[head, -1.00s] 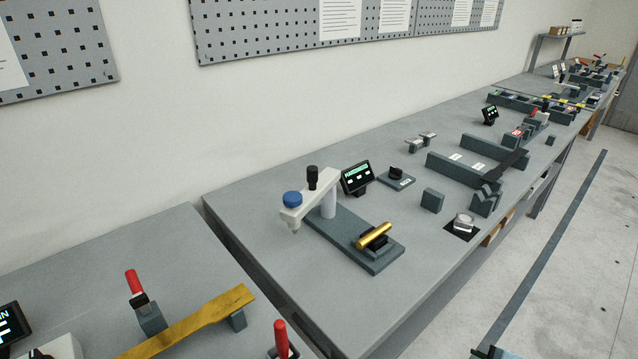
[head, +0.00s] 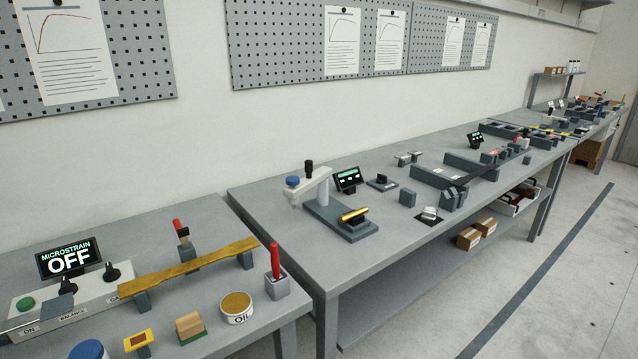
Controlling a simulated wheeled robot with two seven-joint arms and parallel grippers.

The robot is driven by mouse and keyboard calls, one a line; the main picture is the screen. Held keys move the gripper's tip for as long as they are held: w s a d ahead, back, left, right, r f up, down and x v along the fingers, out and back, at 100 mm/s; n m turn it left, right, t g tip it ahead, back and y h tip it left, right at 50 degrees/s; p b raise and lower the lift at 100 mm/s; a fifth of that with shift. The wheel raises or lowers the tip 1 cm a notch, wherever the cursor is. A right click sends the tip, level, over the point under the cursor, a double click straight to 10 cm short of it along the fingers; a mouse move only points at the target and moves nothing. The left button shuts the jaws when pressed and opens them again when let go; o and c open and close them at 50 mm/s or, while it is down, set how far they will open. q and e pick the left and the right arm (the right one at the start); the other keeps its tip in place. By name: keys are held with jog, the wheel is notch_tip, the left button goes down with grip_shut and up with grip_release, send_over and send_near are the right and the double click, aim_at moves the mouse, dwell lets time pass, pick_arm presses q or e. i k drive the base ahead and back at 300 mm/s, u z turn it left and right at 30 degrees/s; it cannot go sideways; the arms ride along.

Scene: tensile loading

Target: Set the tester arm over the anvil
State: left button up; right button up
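The hardness tester stands on the middle bench. Its pale arm (head: 310,184) has a blue cap (head: 292,181) at its left end and a black knob on top. The arm reaches left from the white post and its tip hangs over the bench, beside the dark base plate (head: 325,214). A brass cylinder (head: 353,215) lies on a dark block, seemingly the anvil, at the right end of the base. The arm is turned away from this block. Neither of my grippers shows in the head view.
The near left bench holds a brass specimen bar (head: 190,267) on supports, a box display reading OFF (head: 69,258), red-handled tools and an oil tin (head: 236,307). A gap separates this bench from the tester's bench. Blocks and a small display (head: 348,179) stand beyond the tester. Floor is clear at right.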

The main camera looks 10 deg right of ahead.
aim_at(312, 178)
jog(key=u, duration=0.35)
jog(key=k, duration=0.25)
jog(key=z, duration=1.2)
jog(key=i, duration=0.8)
jog(key=u, duration=0.15)
